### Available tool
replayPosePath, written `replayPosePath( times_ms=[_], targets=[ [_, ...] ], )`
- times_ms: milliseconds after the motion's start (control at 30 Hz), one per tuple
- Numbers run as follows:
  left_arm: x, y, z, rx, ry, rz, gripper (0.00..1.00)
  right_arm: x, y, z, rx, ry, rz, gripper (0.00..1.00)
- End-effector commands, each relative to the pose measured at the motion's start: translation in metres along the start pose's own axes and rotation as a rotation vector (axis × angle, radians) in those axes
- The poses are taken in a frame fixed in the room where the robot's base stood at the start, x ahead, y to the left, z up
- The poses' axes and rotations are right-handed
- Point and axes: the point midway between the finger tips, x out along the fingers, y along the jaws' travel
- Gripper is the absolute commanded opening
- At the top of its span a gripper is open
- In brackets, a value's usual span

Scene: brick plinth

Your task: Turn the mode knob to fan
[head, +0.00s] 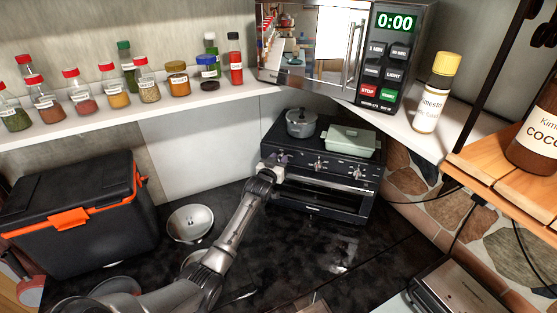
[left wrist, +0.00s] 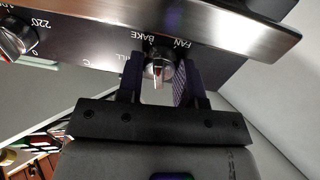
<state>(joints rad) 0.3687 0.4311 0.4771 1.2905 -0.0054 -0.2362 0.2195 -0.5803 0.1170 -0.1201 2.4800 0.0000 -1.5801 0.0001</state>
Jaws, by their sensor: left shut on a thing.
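The mode knob (left wrist: 158,70) is a small metal knob on the black front panel of a toaster oven (head: 322,193). In the left wrist view it sits between my fingers, beside upside-down FAN and BAKE labels and part of another word. A small red mark shows on it; I cannot tell exactly which label it points at. My left gripper (head: 279,162) is at the left end of the oven front and is shut on the knob, hiding it in the head view. The gripper also shows in the left wrist view (left wrist: 160,82). My right gripper is not in view.
Two more knobs, one in the middle (head: 318,166), sit to the right. A pot (head: 301,123) and a green dish (head: 350,141) stand on the oven. A metal bowl (head: 190,223) and a black cooler (head: 75,215) are left. A microwave (head: 345,45) stands on the shelf above.

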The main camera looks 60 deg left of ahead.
Motion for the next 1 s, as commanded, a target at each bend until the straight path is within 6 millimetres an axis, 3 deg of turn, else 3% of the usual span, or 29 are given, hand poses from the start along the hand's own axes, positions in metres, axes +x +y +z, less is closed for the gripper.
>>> replayPosePath(
  times_ms=[600,1000],
  targets=[
    [0.0001,0.0002,-0.0013,0.543,-0.037,0.007,0.10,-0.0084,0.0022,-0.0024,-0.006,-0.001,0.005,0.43],
    [0.0002,0.0007,-0.0012,0.727,-0.049,0.010,0.10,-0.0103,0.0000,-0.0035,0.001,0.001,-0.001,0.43]
  ],
)
